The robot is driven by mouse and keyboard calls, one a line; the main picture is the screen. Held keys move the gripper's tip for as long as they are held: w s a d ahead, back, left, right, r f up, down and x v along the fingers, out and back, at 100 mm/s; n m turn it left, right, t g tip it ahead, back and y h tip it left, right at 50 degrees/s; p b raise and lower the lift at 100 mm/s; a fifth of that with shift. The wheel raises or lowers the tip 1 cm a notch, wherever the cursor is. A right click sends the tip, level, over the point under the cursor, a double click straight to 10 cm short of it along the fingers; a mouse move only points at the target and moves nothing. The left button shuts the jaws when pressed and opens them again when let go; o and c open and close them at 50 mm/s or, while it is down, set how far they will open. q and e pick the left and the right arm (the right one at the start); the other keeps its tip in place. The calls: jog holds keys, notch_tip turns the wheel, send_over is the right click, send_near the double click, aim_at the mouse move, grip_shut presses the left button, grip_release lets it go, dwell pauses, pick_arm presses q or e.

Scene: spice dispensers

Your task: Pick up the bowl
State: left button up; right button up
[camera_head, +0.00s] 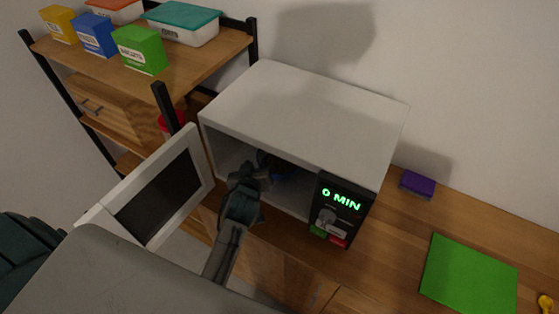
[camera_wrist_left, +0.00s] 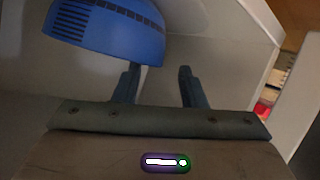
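The blue bowl (camera_wrist_left: 108,30) with dark stripe markings is at the upper left of the left wrist view, inside the open microwave (camera_head: 310,100). In the head view only a small dark blue bit of it (camera_head: 284,175) shows behind my gripper. My left gripper (camera_head: 263,163) reaches through the microwave's front opening. In the left wrist view its two fingers (camera_wrist_left: 157,85) are apart with nothing seen between them. The left finger's tip is close to the bowl's lower edge; I cannot tell if they touch. My right gripper is in neither view.
The microwave door (camera_head: 198,150) stands open on the left. The control panel (camera_head: 340,208) reads "0 MIN" on the right. A purple sponge-like block (camera_head: 418,184) and a green mat (camera_head: 468,272) lie on the counter. A shelf with boxes (camera_head: 140,50) stands at the left.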

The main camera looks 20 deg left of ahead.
aim_at(258, 159)
pick_arm(q)
jog(key=shift+w+p, duration=0.3)
jog(key=shift+w, duration=0.15)
jog(key=p+x, duration=0.1)
jog(key=x, duration=0.2)
jog(key=shift+f, duration=0.15)
jog(key=shift+w+a+f+p, duration=0.15)
jog(key=shift+w+f+p, duration=0.15)
jog(key=shift+w, duration=0.15)
jog(key=shift+s, duration=0.1)
jog(key=shift+c, duration=1.3)
jog(key=shift+r, duration=0.1)
grip_shut()
